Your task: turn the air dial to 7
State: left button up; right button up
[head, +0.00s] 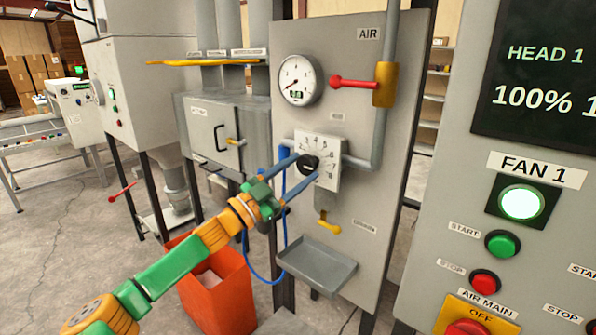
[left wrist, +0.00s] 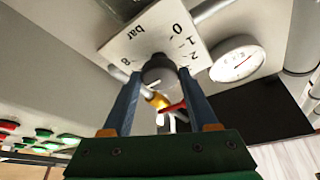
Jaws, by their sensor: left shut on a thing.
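The air dial is a dark round knob (head: 308,164) on a white numbered plate (head: 329,150), on the grey AIR panel (head: 340,38). My left gripper (head: 303,168) reaches in from the left, with its blue fingers closed around the knob. In the left wrist view the knob (left wrist: 158,72) sits between the two fingertips (left wrist: 159,80). The plate (left wrist: 140,40) there shows "bar", 0, 1, 2 and 8. I cannot tell which number the knob points to. A round gauge (head: 299,80) with a small green readout is above the dial. My right gripper is not in view.
A red-handled lever (head: 355,83) on a yellow valve is above the dial. A yellow handle (head: 328,226) and a grey tray (head: 316,263) are below it. A blue hose (head: 246,262) hangs beside my arm, and an orange bin (head: 222,296) stands beneath. A button panel (head: 455,190) is at the right.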

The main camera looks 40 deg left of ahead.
pick_arm(q)
jog(key=o, duration=1.4)
jog(key=shift+c, duration=0.2)
jog(key=shift+f, duration=0.1)
jog(key=shift+s+a+f+b, duration=0.1)
jog(key=shift+s+f+b, duration=0.15)
jog(key=shift+b, duration=0.2)
jog(key=b+v, duration=0.3)
jog(key=v, duration=0.3)
jog(key=shift+s+r, duration=0.2)
jog(key=shift+s, duration=0.05)
jog(key=shift+a, duration=0.1)
